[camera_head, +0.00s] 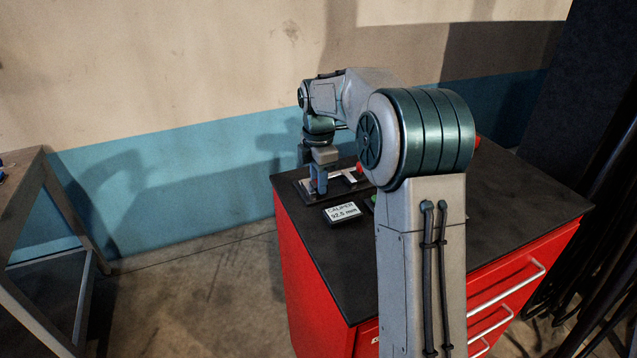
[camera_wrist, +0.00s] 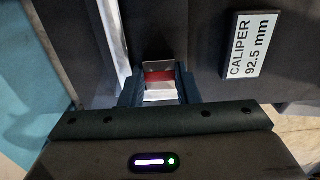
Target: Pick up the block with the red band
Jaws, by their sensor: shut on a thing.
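The block with the red band (camera_wrist: 158,76) is a pale metallic piece with a red stripe across it. In the wrist view it sits between the two dark fingers of my gripper (camera_wrist: 158,88), which are shut on it from both sides. In the head view my gripper (camera_head: 320,187) points down at the far left of the cabinet top, beside a silver metal fixture (camera_head: 346,178). The block cannot be made out there. Whether it touches the surface below is unclear.
A display reading "CALIPER 92.5 mm" (camera_head: 342,212) lies near my gripper; it also shows in the wrist view (camera_wrist: 250,45). A silver bar (camera_wrist: 111,35) runs left of the block. The red cabinet has a black top (camera_head: 515,205). My arm hides part of it.

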